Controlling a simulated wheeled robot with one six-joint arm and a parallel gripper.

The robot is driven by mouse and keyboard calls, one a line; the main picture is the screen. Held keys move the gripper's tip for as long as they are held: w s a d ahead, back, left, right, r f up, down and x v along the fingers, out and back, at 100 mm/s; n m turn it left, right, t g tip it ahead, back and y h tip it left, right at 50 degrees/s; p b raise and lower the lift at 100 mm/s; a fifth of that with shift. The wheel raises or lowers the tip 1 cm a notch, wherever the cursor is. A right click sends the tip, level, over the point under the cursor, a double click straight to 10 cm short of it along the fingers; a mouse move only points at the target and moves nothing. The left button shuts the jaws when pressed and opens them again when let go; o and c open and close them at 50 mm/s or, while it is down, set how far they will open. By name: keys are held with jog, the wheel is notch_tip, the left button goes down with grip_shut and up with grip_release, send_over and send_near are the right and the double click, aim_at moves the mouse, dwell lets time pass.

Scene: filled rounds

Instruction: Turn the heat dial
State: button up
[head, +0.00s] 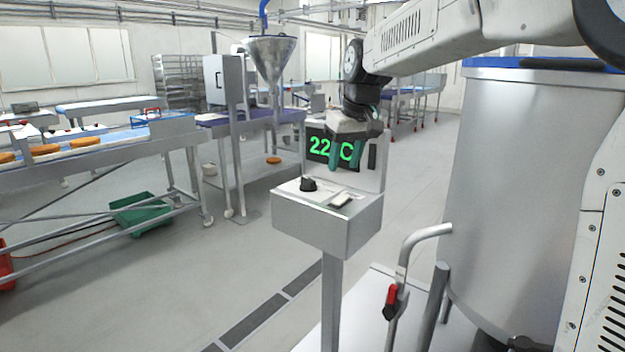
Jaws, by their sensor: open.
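The heat dial (308,185) is a small black knob on the sloped top of a grey metal control box (322,222) on a post. A display (319,147) behind it shows green characters, "22" and "C", partly covered by my gripper. My gripper (344,163) hangs above the box, pointing down, with its greenish fingers apart and nothing between them. It is up and to the right of the dial and does not touch it. A small white-topped switch or tag (341,200) sits right of the dial.
A large steel vessel (530,180) with a blue rim stands close on the right. A bent pipe with a red-handled valve (391,297) rises in front of it. A conveyor (100,150) with round cakes runs at left.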

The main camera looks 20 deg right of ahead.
jog(key=n+t, duration=0.1)
jog(key=n, duration=0.1)
send_near(312, 180)
jog(key=f, duration=0.1)
jog(key=shift+y, duration=0.3)
jog(key=x, duration=0.8)
jog(key=shift+w+d, duration=0.1)
jog(key=shift+w, duration=0.05)
grip_shut()
